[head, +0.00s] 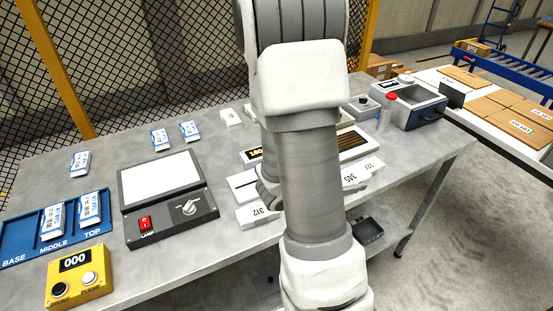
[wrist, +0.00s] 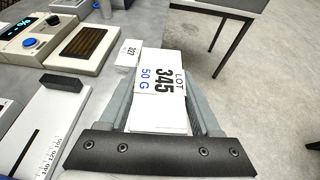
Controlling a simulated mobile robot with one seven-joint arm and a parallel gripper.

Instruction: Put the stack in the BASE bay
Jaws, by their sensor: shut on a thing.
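In the wrist view my gripper (wrist: 162,98) is shut on a white pack (wrist: 165,75) labelled LOT 345, 50 G, held between two grey fingers. I cannot tell whether it is one piece or several stacked. The 345 label also shows in the head view (head: 355,178), right of my arm, which hides my gripper there. The blue tray (head: 98,234) is at the far left of the table in the head view. Its BASE bay (head: 19,233) looks empty. One labelled white pack (head: 53,219) lies in the MIDDLE bay and another (head: 89,208) in the TOP bay.
A lamp panel (head: 164,180) and a yellow counter box (head: 78,274) stand near the tray. Several loose packs lie behind them. A 312 pack (head: 258,214) is left of my arm, and another small pack (wrist: 129,52) lies beyond the held one. Instruments (head: 411,104) stand at right.

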